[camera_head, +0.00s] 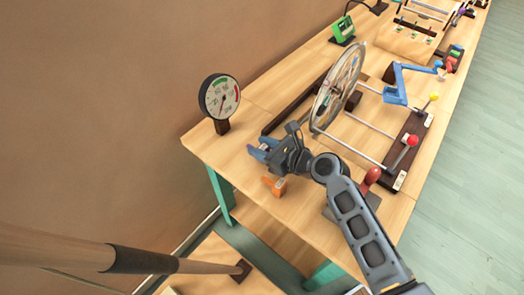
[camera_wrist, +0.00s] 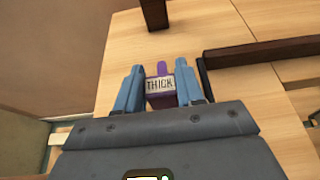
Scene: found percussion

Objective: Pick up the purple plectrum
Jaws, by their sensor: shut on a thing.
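The purple plectrum (camera_wrist: 161,68) shows in the wrist view between my gripper's two blue fingers, with a purple block bearing a white "THICK" label (camera_wrist: 160,86) at its near end. My gripper (camera_wrist: 160,92) is shut on it, one finger on each side. In the head view my gripper (camera_head: 262,150) is over the near left part of the wooden table (camera_head: 235,150). I cannot make out the plectrum in the head view. I cannot tell whether it touches the table top.
An orange piece (camera_head: 275,185) sits close to my gripper near the table's front edge. A round dial gauge (camera_head: 220,97) stands at the left. A large spoked wheel (camera_head: 338,88) stands behind my gripper. Rods with red and yellow knobs lie right, beside a blue crank (camera_head: 397,85).

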